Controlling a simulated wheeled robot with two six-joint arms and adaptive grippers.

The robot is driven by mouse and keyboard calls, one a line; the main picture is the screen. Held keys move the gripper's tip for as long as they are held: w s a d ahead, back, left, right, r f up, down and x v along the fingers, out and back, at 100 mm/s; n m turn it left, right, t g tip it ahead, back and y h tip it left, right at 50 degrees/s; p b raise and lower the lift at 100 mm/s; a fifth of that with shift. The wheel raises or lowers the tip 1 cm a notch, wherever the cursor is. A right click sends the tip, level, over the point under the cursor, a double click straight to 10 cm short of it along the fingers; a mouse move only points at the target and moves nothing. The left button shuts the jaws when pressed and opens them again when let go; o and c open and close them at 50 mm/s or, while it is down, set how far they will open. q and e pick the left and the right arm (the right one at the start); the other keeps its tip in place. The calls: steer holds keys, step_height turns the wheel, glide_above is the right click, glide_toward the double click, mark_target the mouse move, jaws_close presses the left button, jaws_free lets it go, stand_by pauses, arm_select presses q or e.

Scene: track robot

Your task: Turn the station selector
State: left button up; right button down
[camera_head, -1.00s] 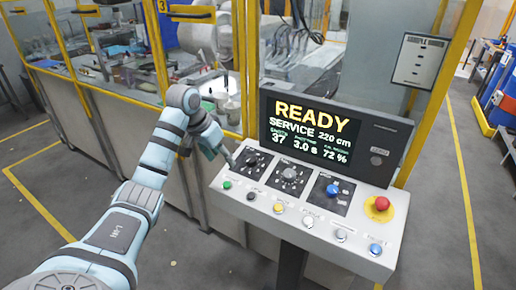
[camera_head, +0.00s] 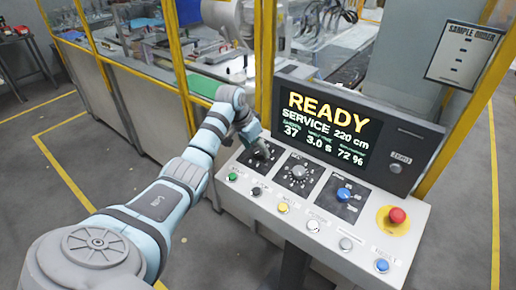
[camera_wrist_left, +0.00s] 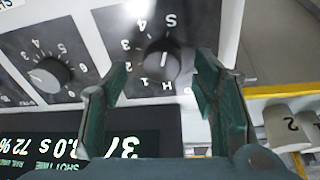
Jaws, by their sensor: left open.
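The station selector is a dark round knob (camera_wrist_left: 158,62) on a black plate marked H, 1, 2, 3, 4 and S, seen upside down in the left wrist view. It has a pale pointer line, but I cannot tell which mark it points at. In the head view its plate (camera_head: 248,160) is the leftmost on the console, and my gripper partly covers it. My left gripper (camera_head: 262,151) is over this plate. In the left wrist view the left gripper (camera_wrist_left: 162,72) is open, its green-padded fingers either side of the knob. I see no clear contact. My right gripper is not in view.
A second numbered knob (camera_wrist_left: 48,75) is beside the selector. The console (camera_head: 330,232) also has a blue knob (camera_head: 344,193), a row of coloured buttons, and a red emergency button (camera_head: 397,215). The READY display (camera_head: 335,125) rises behind. Yellow-framed guarding (camera_head: 265,60) stands beyond.

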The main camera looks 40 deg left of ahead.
arm_select(q)
steer(key=shift+w+f, duration=0.5)
steer(key=shift+f, duration=0.15)
steer(key=shift+w+f, duration=0.2)
steer(key=shift+f, duration=0.2)
steer(key=shift+s+a+r, duration=0.1)
steer(key=shift+s+r, duration=0.1)
steer(key=shift+s, duration=0.1)
steer(key=shift+c, duration=0.3)
steer(key=shift+s, duration=0.1)
steer(key=c, duration=1.1)
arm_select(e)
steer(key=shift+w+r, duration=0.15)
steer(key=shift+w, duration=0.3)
